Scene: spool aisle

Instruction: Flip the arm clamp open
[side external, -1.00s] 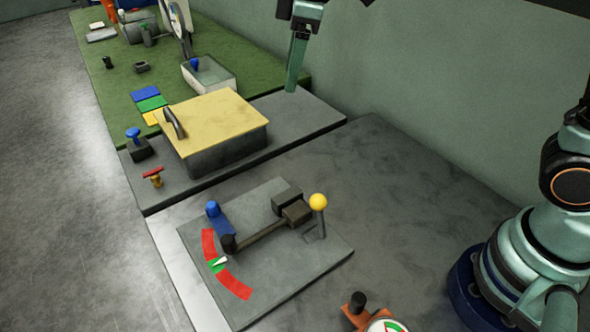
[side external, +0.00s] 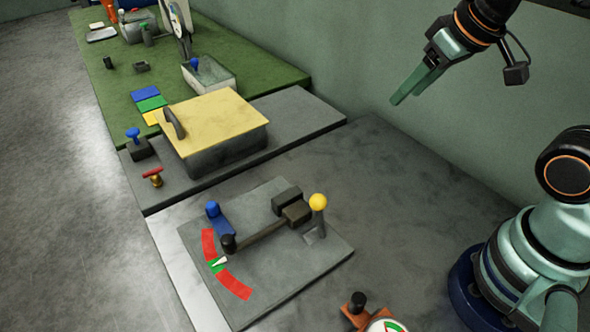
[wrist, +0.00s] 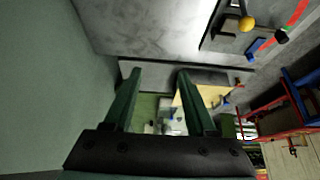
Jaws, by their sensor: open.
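A grey plate (side external: 292,268) carries a dark swing arm (side external: 262,233) with a black knob at its left end, beside a red and green curved scale (side external: 217,265). At the arm's right end is a dark block with a yellow ball lever (side external: 318,203), which looks like the arm clamp; the lever stands upright. The yellow ball also shows at the upper right of the wrist view (wrist: 247,24). My gripper (side external: 408,91) is open and empty, high above the bench and well apart from the lever; its two green fingers show in the wrist view (wrist: 160,72).
A yellow-lidded box (side external: 222,118) with a handle stands behind the plate. An orange-based gauge (side external: 362,311) sits at the front. A wall runs along the right. Bare bench lies right of the plate.

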